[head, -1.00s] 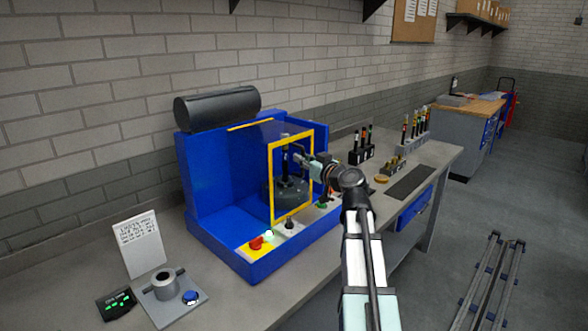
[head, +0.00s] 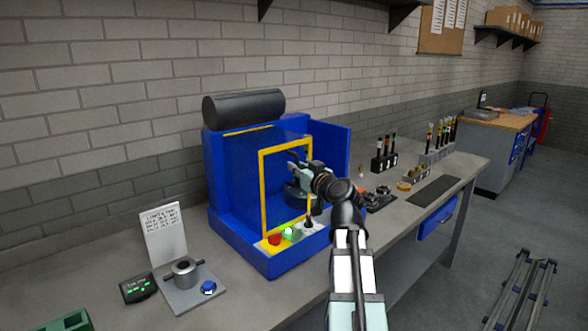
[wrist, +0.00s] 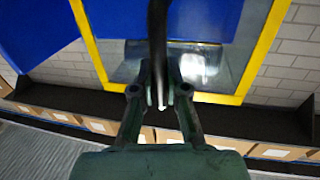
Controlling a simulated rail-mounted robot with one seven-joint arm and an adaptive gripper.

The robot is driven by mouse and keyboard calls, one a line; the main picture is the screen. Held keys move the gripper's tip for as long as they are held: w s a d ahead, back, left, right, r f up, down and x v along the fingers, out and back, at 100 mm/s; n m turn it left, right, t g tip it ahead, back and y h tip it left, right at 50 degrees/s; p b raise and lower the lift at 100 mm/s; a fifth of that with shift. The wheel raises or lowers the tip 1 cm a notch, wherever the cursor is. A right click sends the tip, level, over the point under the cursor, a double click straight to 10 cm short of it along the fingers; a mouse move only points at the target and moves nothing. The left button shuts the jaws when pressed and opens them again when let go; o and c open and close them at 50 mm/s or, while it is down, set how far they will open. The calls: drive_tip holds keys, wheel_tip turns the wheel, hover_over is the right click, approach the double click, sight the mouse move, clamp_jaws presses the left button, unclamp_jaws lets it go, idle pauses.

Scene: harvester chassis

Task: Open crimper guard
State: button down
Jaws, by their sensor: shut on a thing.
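The crimper (head: 222,175) is a blue open-fronted machine on the bench. Its guard (head: 262,190) is a clear pane in a yellow frame, upright at the machine's front. The guard fills much of the wrist view, where its frame (wrist: 262,50) shows on both sides. My gripper (head: 296,160) reaches it from the right. In the wrist view my gripper (wrist: 162,92) is shut on a dark upright bar, the guard's handle (wrist: 157,35). The exact finger contact is partly hidden.
A black cylinder (head: 244,106) tops the machine. Red and green buttons (head: 288,232) line its front. A grey fixture (head: 184,275), a small display (head: 138,288) and a note card (head: 163,236) stand left. Racks of tools (head: 384,158) stand right.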

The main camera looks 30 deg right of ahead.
drive_tip(key=c, duration=1.2)
unclamp_jaws()
drive_tip(key=s, duration=1.2)
drive_tip(key=shift+a, duration=0.4)
drive_tip(key=shift+d, duration=0.1)
